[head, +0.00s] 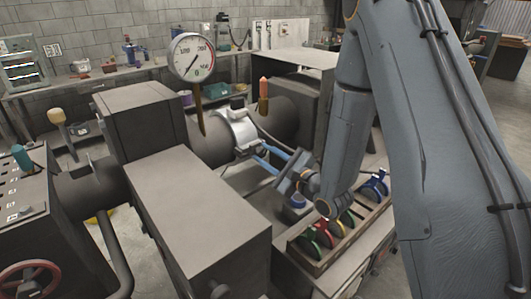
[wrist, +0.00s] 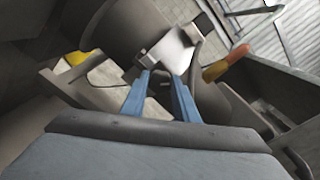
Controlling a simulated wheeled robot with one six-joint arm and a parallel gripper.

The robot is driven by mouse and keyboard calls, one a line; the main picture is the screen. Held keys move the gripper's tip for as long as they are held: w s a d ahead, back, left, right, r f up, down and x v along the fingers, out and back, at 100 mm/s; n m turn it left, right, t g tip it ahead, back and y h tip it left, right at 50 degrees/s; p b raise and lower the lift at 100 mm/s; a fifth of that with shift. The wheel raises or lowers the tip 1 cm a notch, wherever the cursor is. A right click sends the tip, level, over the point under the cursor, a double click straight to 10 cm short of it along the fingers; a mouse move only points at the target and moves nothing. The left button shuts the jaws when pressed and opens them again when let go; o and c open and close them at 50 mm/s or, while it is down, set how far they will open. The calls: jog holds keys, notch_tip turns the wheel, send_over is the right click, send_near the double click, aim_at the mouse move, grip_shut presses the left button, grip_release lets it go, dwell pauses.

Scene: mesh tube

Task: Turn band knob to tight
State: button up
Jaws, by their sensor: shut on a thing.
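A silver band (head: 237,130) wraps the dark pipe in the middle of the head view. It also shows in the wrist view (wrist: 175,50), ahead of the fingertips. My gripper (head: 255,152) reaches the band's lower right side with its blue fingers. In the wrist view, the fingers of my gripper (wrist: 161,80) are closed around a small dark knob (wrist: 161,77) at the band. The knob is mostly hidden between the fingers, and I cannot read its setting.
A round gauge (head: 192,57) stands above the pipe. An orange-tipped handle (head: 264,88) rises right of the band. A grey box (head: 195,215) stands in front. A wooden tray (head: 312,262) with several coloured rings lies below my arm.

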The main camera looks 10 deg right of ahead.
jog(key=m+p, duration=0.1)
jog(key=m, duration=0.4)
jog(key=shift+p, duration=0.3)
jog(key=shift+f+m, duration=0.1)
jog(key=shift+m, duration=0.2)
jog(key=o, duration=1.1)
jog(key=shift+c, duration=0.2)
jog(key=shift+d, duration=0.1)
jog(key=b+v, duration=0.3)
jog(key=v, duration=0.4)
jog(key=shift+s, duration=0.35)
jog(key=shift+d, duration=0.1)
